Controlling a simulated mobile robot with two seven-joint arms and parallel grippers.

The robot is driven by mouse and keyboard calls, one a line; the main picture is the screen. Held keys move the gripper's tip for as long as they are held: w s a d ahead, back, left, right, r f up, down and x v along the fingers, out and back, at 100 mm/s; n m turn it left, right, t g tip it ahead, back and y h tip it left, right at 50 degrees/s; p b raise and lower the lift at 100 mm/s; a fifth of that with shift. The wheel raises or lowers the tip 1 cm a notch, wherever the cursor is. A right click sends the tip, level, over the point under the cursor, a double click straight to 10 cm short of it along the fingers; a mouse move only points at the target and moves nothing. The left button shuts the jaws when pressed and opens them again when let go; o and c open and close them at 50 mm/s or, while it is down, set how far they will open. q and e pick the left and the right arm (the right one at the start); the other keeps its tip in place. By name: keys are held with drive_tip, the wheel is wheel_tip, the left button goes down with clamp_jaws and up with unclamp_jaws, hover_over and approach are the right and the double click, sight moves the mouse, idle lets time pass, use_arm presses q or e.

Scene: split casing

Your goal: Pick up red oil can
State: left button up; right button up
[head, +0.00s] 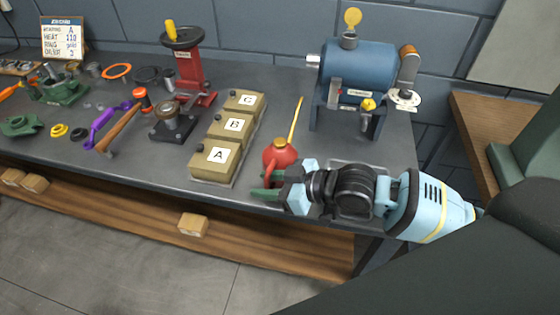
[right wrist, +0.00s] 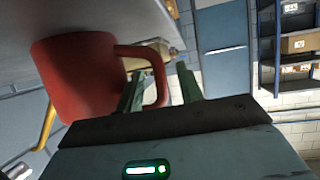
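The red oil can (head: 281,158) stands upright near the front edge of the workbench, with a thin yellow spout rising from its top. My right gripper (head: 265,186) is at the bench's front edge, beside the can's near side. In the right wrist view the can's red body (right wrist: 75,80) is at the left, and its loop handle (right wrist: 158,80) reaches between my green fingers (right wrist: 160,88). The fingers are apart, one on each side of the handle's outer bar, with gaps showing. My left gripper is not in view.
Boxes labelled A (head: 214,163), B (head: 231,129) and C (head: 244,104) stand left of the can. A blue grinder (head: 357,70) stands behind it to the right. A red press (head: 190,73) and hand tools crowd the left. A wooden shelf (head: 270,242) runs below.

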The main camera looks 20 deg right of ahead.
sight(266, 176)
drive_tip(key=shift+a, duration=0.1)
clamp_jaws()
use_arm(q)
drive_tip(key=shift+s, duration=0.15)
use_arm(e)
drive_tip(key=shift+w+r, duration=0.1)
